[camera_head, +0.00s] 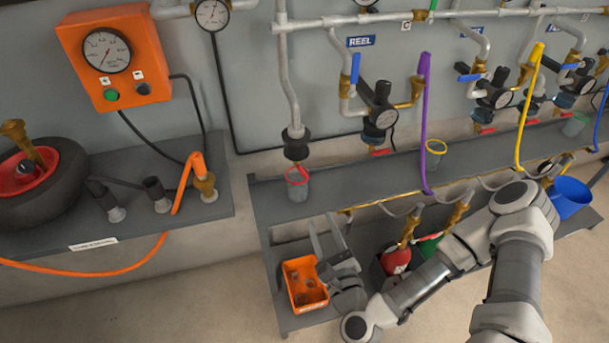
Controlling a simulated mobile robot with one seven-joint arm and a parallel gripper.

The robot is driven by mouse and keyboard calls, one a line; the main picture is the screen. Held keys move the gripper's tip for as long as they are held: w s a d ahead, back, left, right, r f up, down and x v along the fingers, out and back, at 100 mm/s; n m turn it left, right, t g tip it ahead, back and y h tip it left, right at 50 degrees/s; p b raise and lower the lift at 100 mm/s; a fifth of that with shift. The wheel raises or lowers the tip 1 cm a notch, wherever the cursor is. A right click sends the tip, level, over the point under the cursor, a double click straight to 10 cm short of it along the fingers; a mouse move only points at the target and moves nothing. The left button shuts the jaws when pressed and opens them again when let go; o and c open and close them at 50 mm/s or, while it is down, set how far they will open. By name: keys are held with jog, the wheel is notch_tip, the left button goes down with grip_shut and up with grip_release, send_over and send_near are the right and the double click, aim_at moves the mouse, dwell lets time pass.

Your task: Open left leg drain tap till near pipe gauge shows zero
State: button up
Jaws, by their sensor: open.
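The left drain leg (288,82) is a grey pipe coming down the wall. It ends in a black collar (295,134) and a dark brass fitting over a small cup (298,187). Something red (297,174) shows at the cup's mouth; I cannot tell whether it is a tap lever or the rim. A round pipe gauge (212,14) sits on the pipe at the top left; its reading is too small to tell. My gripper (322,222) is open and empty, fingers upward, below the shelf front and right of the cup, apart from it.
A grey shelf (345,172) runs under the pipes. An orange bin (299,287) stands beside my gripper on the lower shelf. A red cylinder (395,261) stands to the right. An orange box with a larger gauge (107,50) hangs left, above a bench with a wheel (62,200).

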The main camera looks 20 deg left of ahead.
aim_at(301, 170)
jog(key=b+x, duration=0.1)
jog(key=x, duration=1.5)
jog(key=shift+w+a+r, duration=0.1)
jog(key=shift+w+a, duration=0.1)
jog(key=shift+a, duration=0.05)
grip_shut()
